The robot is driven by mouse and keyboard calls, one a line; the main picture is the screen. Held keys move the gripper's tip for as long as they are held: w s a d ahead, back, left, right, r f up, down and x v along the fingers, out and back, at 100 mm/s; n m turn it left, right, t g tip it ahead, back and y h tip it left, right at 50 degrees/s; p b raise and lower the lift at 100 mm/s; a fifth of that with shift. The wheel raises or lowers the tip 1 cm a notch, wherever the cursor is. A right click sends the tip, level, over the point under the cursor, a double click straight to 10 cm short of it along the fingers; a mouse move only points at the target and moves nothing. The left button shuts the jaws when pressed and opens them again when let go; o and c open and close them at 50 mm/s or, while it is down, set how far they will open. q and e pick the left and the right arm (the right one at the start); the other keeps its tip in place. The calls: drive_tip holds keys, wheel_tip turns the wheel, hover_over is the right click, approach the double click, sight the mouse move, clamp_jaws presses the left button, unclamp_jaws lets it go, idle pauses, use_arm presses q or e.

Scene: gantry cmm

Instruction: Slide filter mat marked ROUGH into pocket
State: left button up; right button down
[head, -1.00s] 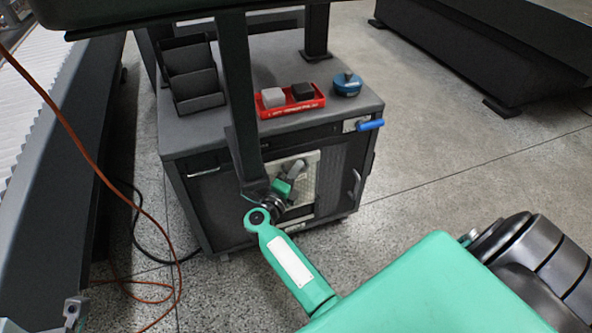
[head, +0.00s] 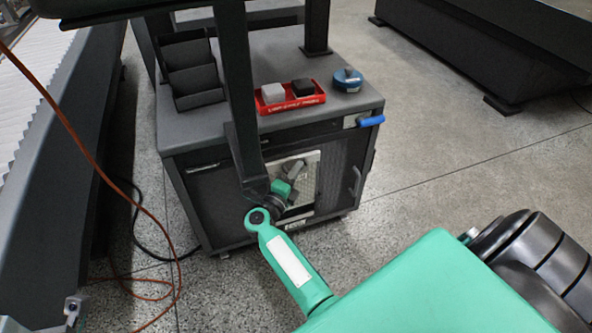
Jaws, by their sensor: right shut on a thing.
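The cabinet (head: 215,205) has a dark front. A pale, flat panel, probably the filter mat (head: 311,160), stands upright at the middle of that front. My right gripper (head: 297,171) is at the panel and shut on it, but its fingertips are small and partly hidden by my wrist. I cannot read a ROUGH mark or tell how far the mat is inside the pocket. A small white label (head: 295,225) sits below the panel. A small grey metal piece at the bottom left edge seems to be part of my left gripper (head: 73,308); its jaws are not clear.
On the cabinet top are a red tray (head: 291,106) with a grey and a black block, a blue round item (head: 347,80) and a dark slotted rack (head: 191,75). An orange cable (head: 95,165) hangs at left. Floor at right is clear.

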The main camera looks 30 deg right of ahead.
drive_tip(key=shift+f+b, duration=0.3)
drive_tip(key=shift+f, duration=0.25)
drive_tip(key=shift+f, duration=0.15)
drive_tip(key=shift+f+b, duration=0.95)
drive_tip(key=shift+f, duration=0.4)
